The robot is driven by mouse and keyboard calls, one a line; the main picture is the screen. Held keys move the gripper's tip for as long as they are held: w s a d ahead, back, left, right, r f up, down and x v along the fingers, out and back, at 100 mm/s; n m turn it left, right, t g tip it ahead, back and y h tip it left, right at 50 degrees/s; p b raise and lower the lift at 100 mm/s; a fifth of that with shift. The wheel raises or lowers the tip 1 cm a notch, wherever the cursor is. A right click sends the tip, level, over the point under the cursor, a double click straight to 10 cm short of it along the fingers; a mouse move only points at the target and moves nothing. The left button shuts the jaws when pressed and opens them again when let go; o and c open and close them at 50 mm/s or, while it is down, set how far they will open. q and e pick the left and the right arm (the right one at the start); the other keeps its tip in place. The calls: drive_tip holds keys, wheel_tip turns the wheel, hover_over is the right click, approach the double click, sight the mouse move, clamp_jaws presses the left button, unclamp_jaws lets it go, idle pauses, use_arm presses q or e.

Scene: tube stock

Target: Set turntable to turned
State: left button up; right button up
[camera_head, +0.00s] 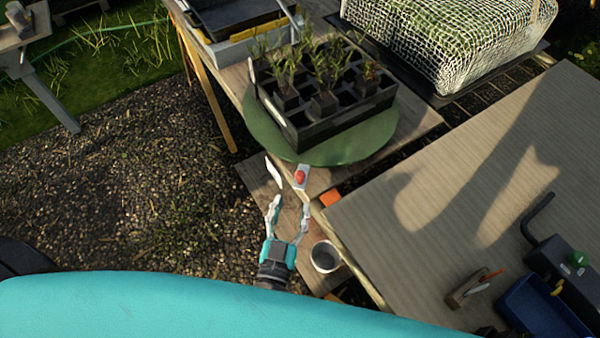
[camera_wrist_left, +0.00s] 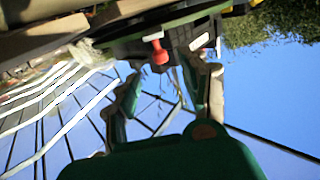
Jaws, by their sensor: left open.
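The turntable (camera_head: 363,146) is a round green disc on a wooden table. It bears a black compartment tray (camera_head: 330,126) with several seedling pots. A red knob (camera_head: 300,177) on a pale block sits at the disc's near edge; the red knob also shows in the left wrist view (camera_wrist_left: 159,54). My left gripper (camera_head: 288,192) is open and empty, just short of the red knob, with its fingers pointing toward it. In the left wrist view the open fingers (camera_wrist_left: 168,62) are below the knob, apparently apart from it. My right gripper is not in view.
A metal cup (camera_head: 325,257) stands right of my left gripper. An orange block (camera_head: 330,197) is near the knob. Gravel lies open on the left.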

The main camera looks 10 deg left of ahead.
sight(299, 180)
use_arm(q)
drive_tip(key=w, duration=0.8)
drive_tip(key=shift+p, duration=0.3)
drive_tip(key=shift+w, duration=0.55)
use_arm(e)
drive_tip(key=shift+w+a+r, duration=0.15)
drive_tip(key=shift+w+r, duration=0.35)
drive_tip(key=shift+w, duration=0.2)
use_arm(q)
drive_tip(key=shift+c, duration=0.6)
clamp_jaws()
drive_tip(key=shift+w, duration=0.1)
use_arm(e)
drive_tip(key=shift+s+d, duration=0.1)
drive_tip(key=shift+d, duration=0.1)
use_arm(q)
drive_tip(key=shift+f, duration=0.3)
